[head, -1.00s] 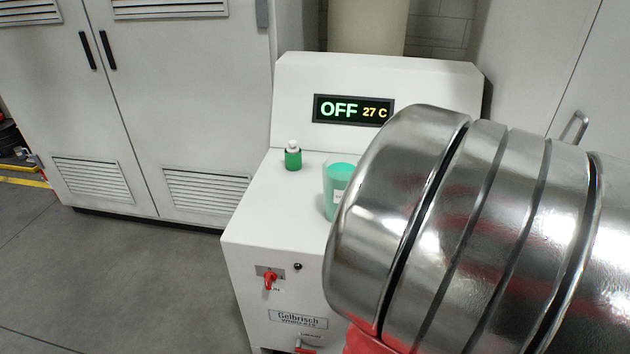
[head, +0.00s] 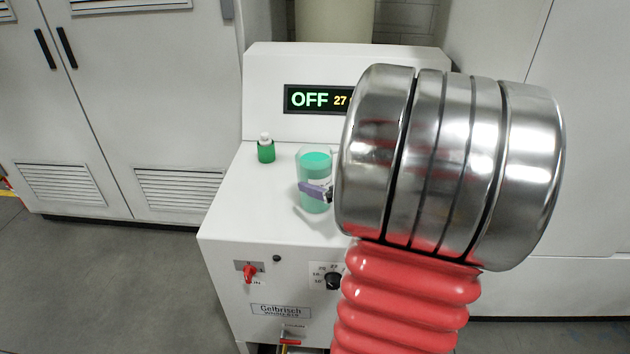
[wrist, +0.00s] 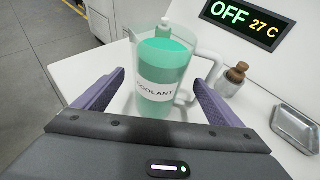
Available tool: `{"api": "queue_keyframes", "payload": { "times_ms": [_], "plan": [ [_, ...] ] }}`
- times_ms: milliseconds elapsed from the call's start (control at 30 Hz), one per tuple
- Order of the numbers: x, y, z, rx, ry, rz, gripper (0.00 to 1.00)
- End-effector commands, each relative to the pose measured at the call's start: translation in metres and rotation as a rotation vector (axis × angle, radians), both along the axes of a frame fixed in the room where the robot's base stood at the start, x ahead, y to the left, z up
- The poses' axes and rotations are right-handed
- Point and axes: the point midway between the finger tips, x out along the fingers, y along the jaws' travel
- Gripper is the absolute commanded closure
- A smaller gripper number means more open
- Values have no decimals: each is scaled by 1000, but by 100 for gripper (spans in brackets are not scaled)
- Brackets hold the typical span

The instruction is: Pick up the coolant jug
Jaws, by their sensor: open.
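The coolant jug (head: 315,168) is a clear jug of green liquid standing upright on the white machine's top. In the wrist view the jug (wrist: 160,75) shows its label and its pale handle on the right. My gripper (wrist: 163,88) is open, with one purple finger on each side of the jug's near side. The jug stands between and just beyond the fingertips; I cannot tell whether they touch it. In the head view one purple finger (head: 315,190) crosses in front of the jug's lower half. My arm hides the other finger there.
The white machine (head: 225,215) carries a lit OFF display (head: 310,99). A small green bottle (head: 266,152) stands left of the jug. In the wrist view a brown bottle (wrist: 234,78) stands right of the handle, with a metal tray (wrist: 297,128) farther right.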

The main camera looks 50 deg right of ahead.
Motion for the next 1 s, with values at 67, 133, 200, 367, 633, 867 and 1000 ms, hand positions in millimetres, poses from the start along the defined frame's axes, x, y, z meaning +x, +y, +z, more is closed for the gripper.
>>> {"api": "queue_keyframes", "payload": {
  "times_ms": [67, 133, 200, 367, 633, 867, 1000],
  "plan": [
    [0, 0, 0, 0, 0, 0, 11],
    [2, 0, -1, 0, 0, 1, 11],
    [7, -1, -3, 1, 0, 3, 11],
    [25, -3, -11, 1, 2, 3, 11],
    [47, -8, -19, 0, 1, 0, 11],
    [47, -9, -19, 0, 0, -1, 11],
    [47, -9, -19, 0, 0, -1, 11]
  ]
}}
